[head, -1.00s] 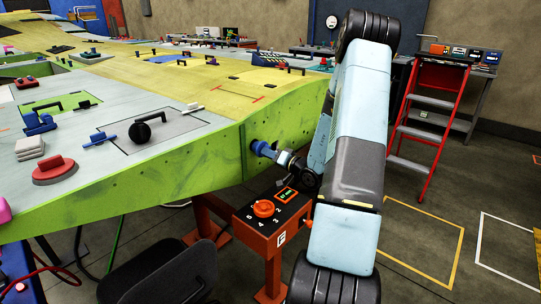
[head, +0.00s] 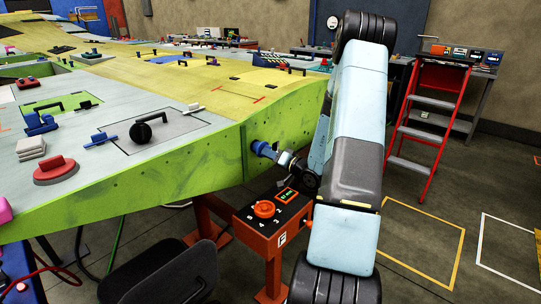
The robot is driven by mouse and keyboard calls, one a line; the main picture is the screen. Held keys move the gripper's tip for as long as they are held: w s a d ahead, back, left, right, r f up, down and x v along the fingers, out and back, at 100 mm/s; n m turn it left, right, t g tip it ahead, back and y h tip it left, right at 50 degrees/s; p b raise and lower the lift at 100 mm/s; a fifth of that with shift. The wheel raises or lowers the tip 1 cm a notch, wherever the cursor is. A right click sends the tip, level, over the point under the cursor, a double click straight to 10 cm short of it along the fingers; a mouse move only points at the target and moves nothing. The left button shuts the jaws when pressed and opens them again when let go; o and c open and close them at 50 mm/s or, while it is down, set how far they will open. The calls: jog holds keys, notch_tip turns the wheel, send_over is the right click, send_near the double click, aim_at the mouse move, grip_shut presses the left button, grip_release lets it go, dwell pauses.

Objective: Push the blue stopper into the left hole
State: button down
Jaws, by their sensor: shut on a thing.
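The blue stopper (head: 262,148) is at the green front face of the wing jig (head: 195,168), near the corner where the face turns. Its far end meets the face, so the hole there is hidden behind it, and I cannot tell how deep it sits. My gripper (head: 283,158) is shut on the near end of the stopper, in front of the face. My arm comes down from the right and hides part of the face to the right, so other holes there cannot be made out clearly.
A black chair (head: 160,272) is at the lower left. A red stepladder (head: 432,125) stands at the right. The floor inside the yellow outline (head: 420,238) is clear.

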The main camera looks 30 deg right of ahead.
aim_at(262, 157)
jog(key=shift+x, duration=2)
jog(key=c, duration=1.1)
grip_release()
jog(key=shift+o, duration=0.2)
jog(key=v, duration=1.3)
jog(key=shift+s, duration=0.35)
jog(key=shift+d, duration=0.1)
